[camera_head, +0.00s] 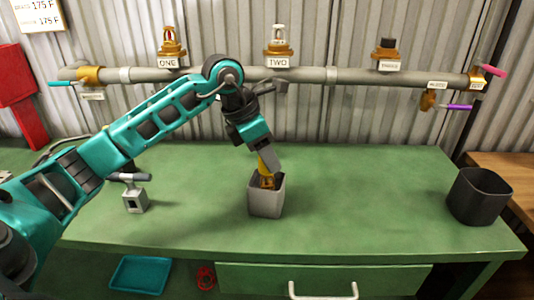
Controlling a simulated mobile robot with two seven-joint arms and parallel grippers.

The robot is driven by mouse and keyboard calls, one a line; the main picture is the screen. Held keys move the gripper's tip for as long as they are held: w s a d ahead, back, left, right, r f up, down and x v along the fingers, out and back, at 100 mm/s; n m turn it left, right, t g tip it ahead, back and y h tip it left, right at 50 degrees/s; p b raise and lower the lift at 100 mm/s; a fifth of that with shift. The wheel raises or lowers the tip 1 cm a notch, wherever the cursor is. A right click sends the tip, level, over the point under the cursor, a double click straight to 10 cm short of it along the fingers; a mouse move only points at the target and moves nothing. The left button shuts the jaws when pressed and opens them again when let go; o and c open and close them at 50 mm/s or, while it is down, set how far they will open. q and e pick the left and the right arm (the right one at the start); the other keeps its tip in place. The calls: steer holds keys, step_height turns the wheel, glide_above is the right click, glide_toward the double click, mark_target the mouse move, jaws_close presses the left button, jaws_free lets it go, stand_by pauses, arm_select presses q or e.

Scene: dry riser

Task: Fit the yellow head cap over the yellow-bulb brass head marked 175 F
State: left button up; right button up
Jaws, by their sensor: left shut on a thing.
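My left gripper (267,162) reaches down over a small grey open box (266,201) on the green bench. It is shut on a brass-yellow piece (267,180) whose lower part sits inside the box's opening. The fingers and box walls hide much of the piece, so I cannot tell whether it is a head or a cap. No yellow head cap shows clearly elsewhere. On the wall pipe, a brass head with a red part (172,42) stands over label ONE, and a head with a white top (278,40) over label TWO. My right gripper is not in view.
A dark fitting (385,52) stands on the pipe at right. A small grey block with a handle (135,200) is on the bench left, a black bin (479,196) right. A sign at top left (40,14) reads 175 F. The bench between box and bin is clear.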

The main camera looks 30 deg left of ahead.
arm_select(q)
steer(key=shift+f, duration=0.35)
steer(key=shift+f+b, duration=0.65)
steer(key=shift+b, duration=0.1)
steer(key=o, duration=1.2)
steer(key=shift+r, duration=0.1)
steer(key=shift+c, duration=0.2)
